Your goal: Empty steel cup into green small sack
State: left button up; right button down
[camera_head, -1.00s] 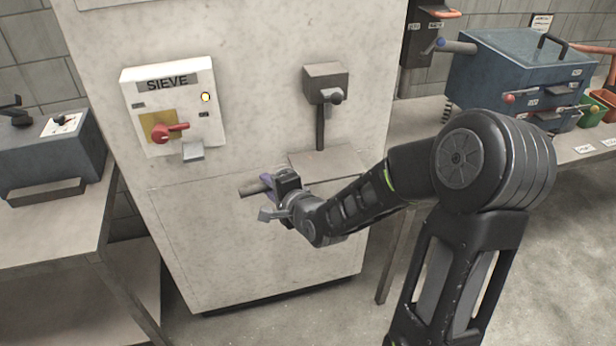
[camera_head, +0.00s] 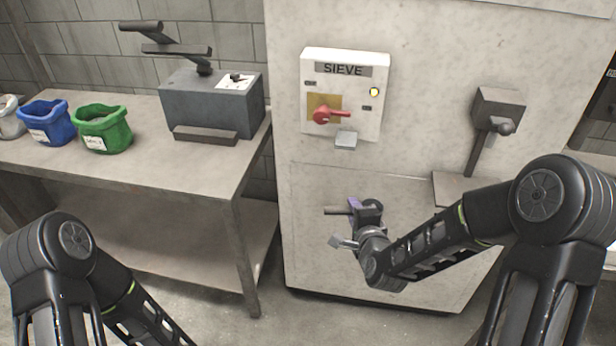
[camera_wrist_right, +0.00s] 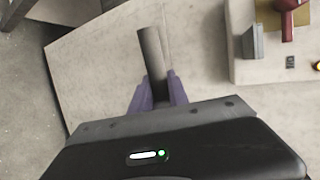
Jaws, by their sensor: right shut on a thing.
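The green small sack (camera_head: 102,131) stands open-topped on the left bench, with a white label on its front. Its inside is mostly hidden. My right gripper (camera_head: 352,208) is in front of the sieve cabinet, well right of the sack and lower in the picture. Its purple fingers (camera_wrist_right: 157,90) are shut on a slim grey-brown cylinder (camera_wrist_right: 151,52), which also sticks out to the left in the head view (camera_head: 335,210). I cannot tell whether this is part of the steel cup; no cup shape shows clearly. My left arm shows at the lower left, its gripper outside the picture.
A blue sack (camera_head: 46,124) and a pale sack (camera_head: 9,118) stand left of the green one. A grey machine with a lever (camera_head: 212,108) is on the same bench (camera_head: 150,165). The sieve cabinet (camera_head: 420,120) has a red-handled switch (camera_head: 330,115) and a side lever (camera_head: 498,115).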

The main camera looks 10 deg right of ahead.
aim_at(104, 129)
jog(key=i+j, duration=0.15)
jog(key=j, duration=0.35)
jog(key=i+j+u, duration=0.15)
jog(key=j, duration=0.4)
jog(key=i+j, duration=0.2)
jog(key=j, duration=0.3)
jog(key=i+j+u, duration=0.15)
jog(key=j, duration=0.35)
jog(key=i+j, duration=0.25)
jog(key=j, duration=0.2)
jog(key=i+j+u, duration=0.15)
jog(key=j, duration=0.35)
jog(key=i+j, duration=0.3)
jog(key=j, duration=0.15)
jog(key=i+j+u, duration=0.15)
jog(key=j, duration=0.3)
jog(key=i, duration=0.1)
